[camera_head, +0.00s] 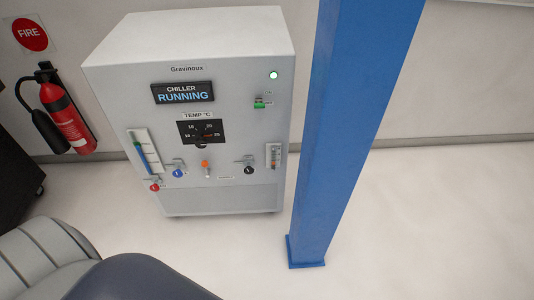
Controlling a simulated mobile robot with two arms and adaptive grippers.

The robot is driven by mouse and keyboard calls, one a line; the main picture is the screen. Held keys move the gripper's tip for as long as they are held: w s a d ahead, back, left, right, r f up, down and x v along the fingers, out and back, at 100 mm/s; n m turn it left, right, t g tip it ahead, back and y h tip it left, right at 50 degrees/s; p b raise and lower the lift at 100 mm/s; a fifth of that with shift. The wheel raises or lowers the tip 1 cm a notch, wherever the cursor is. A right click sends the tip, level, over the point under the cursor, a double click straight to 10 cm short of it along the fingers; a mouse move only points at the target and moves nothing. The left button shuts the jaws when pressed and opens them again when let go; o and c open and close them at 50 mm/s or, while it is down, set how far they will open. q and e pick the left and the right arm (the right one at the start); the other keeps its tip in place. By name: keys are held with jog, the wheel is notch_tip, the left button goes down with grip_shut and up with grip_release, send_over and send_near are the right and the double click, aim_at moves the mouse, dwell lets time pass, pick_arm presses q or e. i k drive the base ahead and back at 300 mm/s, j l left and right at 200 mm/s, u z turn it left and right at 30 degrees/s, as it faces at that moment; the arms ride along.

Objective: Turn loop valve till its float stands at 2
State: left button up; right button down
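A white chiller cabinet (231,50) stands against the wall. Its front has a red knob (155,187), a blue knob (178,173), a small orange-topped part (205,165) and a black knob (249,170). A tall gauge (145,152) with a blue column is at the panel's left. A smaller gauge (273,156) with green and red marks is at its right. Labels and scale numbers are too small to read, so I cannot tell which knob is the loop valve or where its float stands. Neither of my grippers is in view.
A blue post (350,110) rises from the floor just right of the cabinet. A red fire extinguisher (68,118) hangs on the wall at the left. The cabinet display (183,93) reads "CHILLER RUNNING". The floor (430,220) right of the post is clear.

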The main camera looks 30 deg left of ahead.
aim_at(249, 170)
jog(key=u, duration=1.35)
